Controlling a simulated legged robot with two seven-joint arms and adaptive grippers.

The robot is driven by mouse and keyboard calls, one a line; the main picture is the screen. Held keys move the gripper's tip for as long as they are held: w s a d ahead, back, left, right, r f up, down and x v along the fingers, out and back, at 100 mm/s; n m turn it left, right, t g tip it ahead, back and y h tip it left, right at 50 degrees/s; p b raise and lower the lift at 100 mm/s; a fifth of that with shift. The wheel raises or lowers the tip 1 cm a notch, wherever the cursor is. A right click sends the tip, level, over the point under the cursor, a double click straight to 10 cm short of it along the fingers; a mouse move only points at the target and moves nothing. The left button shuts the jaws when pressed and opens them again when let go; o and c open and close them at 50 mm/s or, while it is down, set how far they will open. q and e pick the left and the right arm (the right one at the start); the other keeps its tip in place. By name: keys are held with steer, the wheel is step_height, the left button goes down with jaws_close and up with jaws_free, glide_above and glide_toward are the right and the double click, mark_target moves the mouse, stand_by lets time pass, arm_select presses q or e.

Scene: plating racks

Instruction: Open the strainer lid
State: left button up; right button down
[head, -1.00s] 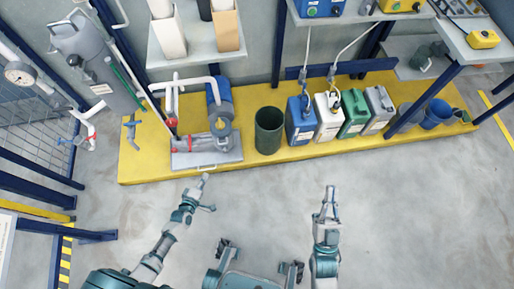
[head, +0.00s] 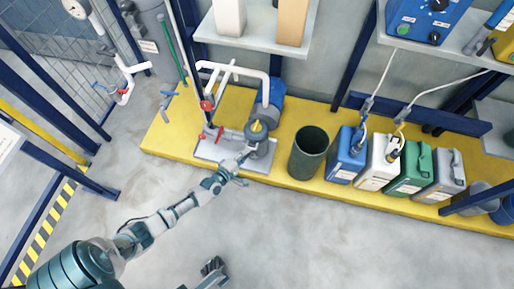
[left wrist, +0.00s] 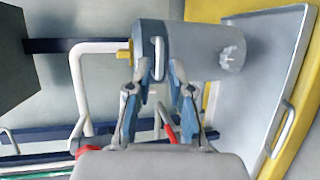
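The strainer (head: 258,131) stands on a grey tray (head: 208,152) in the head view, in front of a blue pump-like body. In the left wrist view the strainer is a grey cylinder (left wrist: 188,50). Its lid end carries a pale loop handle (left wrist: 158,60) and a star-shaped knob (left wrist: 231,57) sits on its side. My left gripper (head: 242,165) reaches the tray's front. In the left wrist view its two fingers (left wrist: 155,78) are apart, one on each side of the loop handle; contact cannot be told.
White pipes and red-handled valves (head: 207,105) stand left of the strainer. A dark green bin (head: 309,153) stands to its right, then several canisters (head: 347,156) on the yellow platform (head: 170,130). A shelf (head: 258,36) hangs above.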

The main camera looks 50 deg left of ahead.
mark_target(255, 135)
arm_select(q)
steer(key=x, duration=0.2)
steer(key=b+x, duration=0.1)
steer(key=x, duration=0.1)
steer(key=shift+a+f, duration=0.25)
steer(key=shift+a, duration=0.15)
steer(key=shift+d+r, duration=0.15)
steer(key=shift+d, duration=0.1)
jaws_close()
